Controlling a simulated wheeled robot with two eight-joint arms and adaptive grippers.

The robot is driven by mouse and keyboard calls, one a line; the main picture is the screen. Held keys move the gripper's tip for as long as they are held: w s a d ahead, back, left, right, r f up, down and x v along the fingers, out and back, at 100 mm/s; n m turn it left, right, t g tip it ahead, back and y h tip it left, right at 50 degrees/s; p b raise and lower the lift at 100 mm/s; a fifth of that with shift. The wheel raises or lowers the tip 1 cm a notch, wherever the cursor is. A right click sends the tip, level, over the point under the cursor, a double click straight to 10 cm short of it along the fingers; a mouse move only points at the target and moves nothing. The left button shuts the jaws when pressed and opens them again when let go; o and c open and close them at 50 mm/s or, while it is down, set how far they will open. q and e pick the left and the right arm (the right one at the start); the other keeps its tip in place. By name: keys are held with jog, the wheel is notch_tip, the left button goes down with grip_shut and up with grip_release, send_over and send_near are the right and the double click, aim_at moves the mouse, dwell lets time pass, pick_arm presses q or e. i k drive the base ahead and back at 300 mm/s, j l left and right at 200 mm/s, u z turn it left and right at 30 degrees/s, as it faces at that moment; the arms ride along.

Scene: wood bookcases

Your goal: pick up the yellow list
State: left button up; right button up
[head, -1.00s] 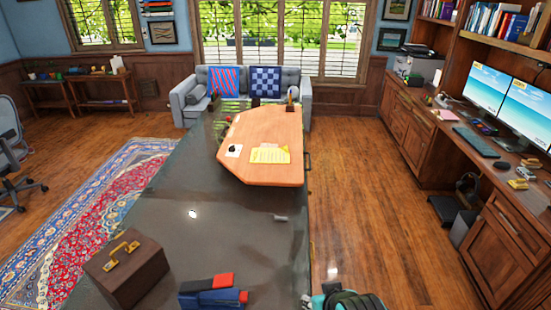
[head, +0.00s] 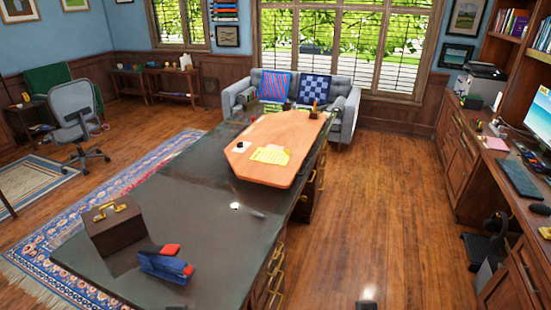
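A yellow sheet of paper (head: 271,154), which looks like the yellow list, lies flat on a light wooden board (head: 247,170) on the dark desk. A small white item with a dark spot (head: 241,147) lies to its left on the same board. Neither of my grippers is in view, so their state does not show.
The dark-topped desk (head: 190,205) bears a brown box with a gold handle (head: 114,227) and a blue and red stapler-like object (head: 164,263). A grey sofa (head: 345,115) stands behind. Open wooden floor (head: 380,210) lies between the desk and the right-hand cabinets (head: 455,165).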

aim_at(263, 154)
jog(key=i+l+u, duration=0.1)
jog(key=l, duration=0.25)
jog(key=i+l+u, duration=0.1)
jog(key=l, duration=0.25)
jog(key=i+l+u, duration=0.1)
jog(key=l, duration=0.25)
jog(key=i+l+u, duration=0.1)
jog(key=l, duration=0.25)
jog(key=i+l+u, duration=0.1)
jog(key=i+l, duration=0.15)
jog(key=i+l+u, duration=0.1)
jog(key=i+l, duration=0.15)
jog(key=l, duration=0.15)
jog(key=i+l+u, duration=0.1)
jog(key=i+l, duration=0.15)
jog(key=l, duration=0.15)
jog(key=i+l+u, duration=0.1)
jog(key=l, duration=0.25)
jog(key=i+l, duration=0.35)
jog(key=i+l+u, duration=0.15)
jog(key=l, duration=0.3)
jog(key=i+l, duration=0.3)
jog(key=i+l+u, duration=0.15)
jog(key=i+l, duration=0.15)
jog(key=l, duration=0.15)
jog(key=i+l, duration=0.25)
jog(key=l, duration=0.15)
jog(key=i+l+u, duration=0.1)
jog(key=i+l, duration=0.15)
jog(key=l, duration=0.15)
